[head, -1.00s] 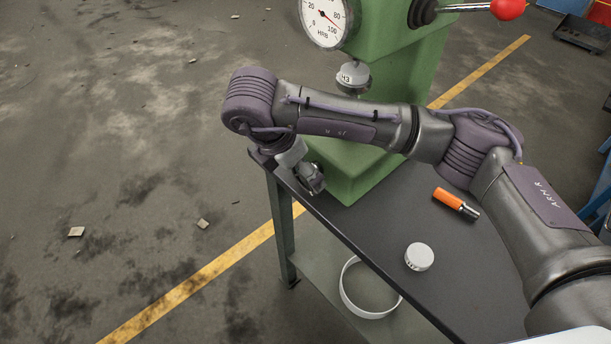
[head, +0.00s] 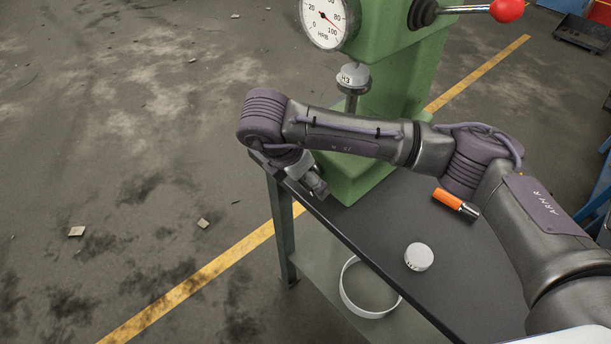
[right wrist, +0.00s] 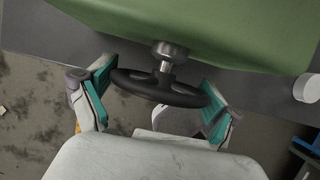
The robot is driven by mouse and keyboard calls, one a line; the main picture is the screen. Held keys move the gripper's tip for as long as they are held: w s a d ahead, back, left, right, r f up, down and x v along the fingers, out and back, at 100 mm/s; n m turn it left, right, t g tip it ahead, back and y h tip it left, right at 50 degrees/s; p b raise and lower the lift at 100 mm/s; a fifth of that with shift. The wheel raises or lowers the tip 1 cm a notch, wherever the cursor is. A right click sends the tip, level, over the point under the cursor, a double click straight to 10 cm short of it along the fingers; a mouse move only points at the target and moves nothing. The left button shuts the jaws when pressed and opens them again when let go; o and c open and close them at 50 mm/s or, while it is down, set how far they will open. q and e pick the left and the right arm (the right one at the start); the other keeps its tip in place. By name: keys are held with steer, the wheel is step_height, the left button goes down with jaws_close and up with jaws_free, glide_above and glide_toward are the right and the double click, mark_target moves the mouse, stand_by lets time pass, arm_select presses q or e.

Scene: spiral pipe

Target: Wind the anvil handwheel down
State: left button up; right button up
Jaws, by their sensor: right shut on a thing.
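The black handwheel (right wrist: 150,86) sits on a short metal shaft at the green tester's base and shows in the right wrist view. My right gripper (right wrist: 160,97) is shut on the handwheel, with one teal-padded finger at each side of its rim. In the head view my right gripper (head: 319,190) is at the front of the green tester (head: 385,60), and the handwheel is hidden there. A light grey disc marked "H3" (head: 351,77) is above an upright metal shaft (head: 351,104), whose lower part is hidden by my right arm. My left gripper is out of view.
An orange-handled tool (head: 453,203) and a white round block (head: 418,257) lie on the dark bench top (head: 390,270). A white ring (head: 347,293) is on the lower shelf. A red-knobbed lever (head: 507,10) sticks out from the tester. Floor left of the bench is open.

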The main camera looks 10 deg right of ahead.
steer(key=shift+g, duration=0.4)
steer(key=shift+r+g+h, duration=0.1)
steer(key=shift+g+h, duration=0.3)
steer(key=shift+h, duration=0.1)
steer(key=shift+r+n+g+h+p, duration=0.2)
steer(key=shift+n+g+h+p, duration=0.3)
steer(key=shift+g+p, duration=0.45)
steer(key=shift+d+f+g+h+p, duration=0.1)
steer(key=shift+f+g+h+p, duration=0.05)
steer(key=shift+g+h+p, duration=0.9)
steer(key=o, duration=0.9)
steer(key=shift+c, duration=0.2)
steer(key=shift+f, duration=0.1)
